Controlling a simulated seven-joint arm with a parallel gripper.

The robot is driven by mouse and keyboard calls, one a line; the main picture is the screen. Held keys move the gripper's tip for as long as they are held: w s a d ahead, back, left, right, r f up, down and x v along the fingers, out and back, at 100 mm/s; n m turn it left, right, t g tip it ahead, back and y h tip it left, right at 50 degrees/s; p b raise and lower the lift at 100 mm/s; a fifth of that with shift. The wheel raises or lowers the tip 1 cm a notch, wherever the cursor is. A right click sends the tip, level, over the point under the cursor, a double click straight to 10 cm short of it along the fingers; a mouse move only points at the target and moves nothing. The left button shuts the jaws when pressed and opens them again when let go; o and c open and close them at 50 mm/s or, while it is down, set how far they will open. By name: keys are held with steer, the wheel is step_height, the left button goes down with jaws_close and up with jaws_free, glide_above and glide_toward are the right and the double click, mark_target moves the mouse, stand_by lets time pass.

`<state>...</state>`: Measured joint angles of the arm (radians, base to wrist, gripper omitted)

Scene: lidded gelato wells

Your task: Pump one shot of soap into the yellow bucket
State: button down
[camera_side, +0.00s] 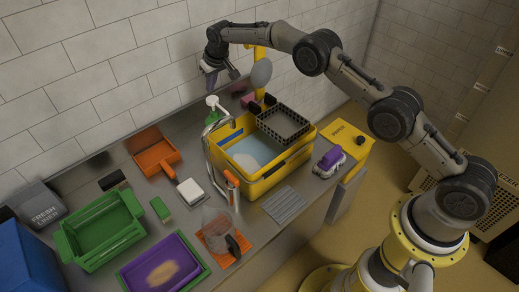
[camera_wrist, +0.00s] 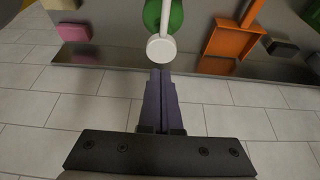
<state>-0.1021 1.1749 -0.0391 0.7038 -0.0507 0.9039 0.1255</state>
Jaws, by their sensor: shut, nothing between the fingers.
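The soap pump has a white head (camera_side: 212,101) on a green bottle (camera_side: 213,118), standing at the back of the counter, left of the yellow bucket. In the wrist view the round white head (camera_wrist: 160,47) and green bottle (camera_wrist: 172,15) lie just beyond my fingertips. My gripper (camera_side: 211,88) is above the pump head, fingers pointing down, apart from it in the side view. In the wrist view my gripper (camera_wrist: 160,70) has its purple fingers pressed together, empty. The yellow bucket (camera_side: 283,182) holds pale bluish water with a whitish patch.
A dark crate (camera_side: 283,123) sits at the bucket's back right. A yellow stand with a grey oval (camera_side: 261,73) rises behind. An orange dustpan (camera_side: 152,150) and green tub (camera_side: 103,232) lie left. The tiled wall is close behind.

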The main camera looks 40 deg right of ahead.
steer(key=shift+r, duration=2.2)
